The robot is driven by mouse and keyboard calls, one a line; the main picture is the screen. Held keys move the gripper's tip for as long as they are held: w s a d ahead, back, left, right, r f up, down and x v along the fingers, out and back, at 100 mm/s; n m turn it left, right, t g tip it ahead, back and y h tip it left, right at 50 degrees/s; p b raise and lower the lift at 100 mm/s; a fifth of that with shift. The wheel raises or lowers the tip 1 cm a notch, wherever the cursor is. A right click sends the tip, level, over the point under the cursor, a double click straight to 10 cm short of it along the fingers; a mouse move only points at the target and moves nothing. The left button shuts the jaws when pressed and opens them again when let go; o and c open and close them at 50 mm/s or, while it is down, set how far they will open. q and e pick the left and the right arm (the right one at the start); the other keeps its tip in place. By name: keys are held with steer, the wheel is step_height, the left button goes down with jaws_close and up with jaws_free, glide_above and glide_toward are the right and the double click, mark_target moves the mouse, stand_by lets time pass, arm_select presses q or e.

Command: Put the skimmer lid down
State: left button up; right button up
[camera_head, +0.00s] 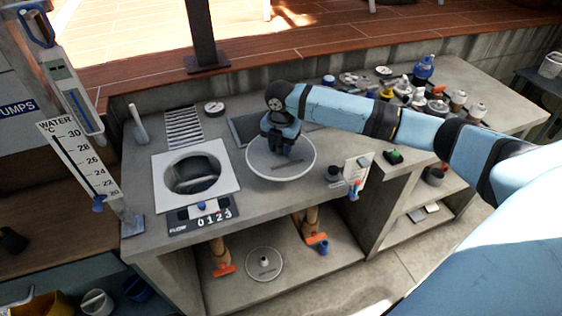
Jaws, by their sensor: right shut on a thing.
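The skimmer lid (265,168) is a round pale grey disc with a raised rim. It is over the bench top, just right of the square white skimmer frame (225,165) with its round open well (194,172). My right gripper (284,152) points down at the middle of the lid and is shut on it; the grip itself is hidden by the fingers. I cannot tell whether the lid touches the bench. My left gripper is not in view.
A dark flat plate (243,130) lies behind the lid. A flow counter (203,218) is in front of the well, and a small upright panel (357,172) stands right of the lid. Several fittings crowd the back right. A second disc (264,265) is on the shelf below.

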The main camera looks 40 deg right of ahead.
mark_target(281, 145)
steer(key=shift+f, duration=3.2)
steer(key=shift+f, duration=0.15)
steer(key=o, duration=1)
steer(key=shift+o, duration=0.2)
step_height(281, 145, up, 12)
steer(key=shift+r+b, duration=0.2)
steer(key=shift+b, duration=0.1)
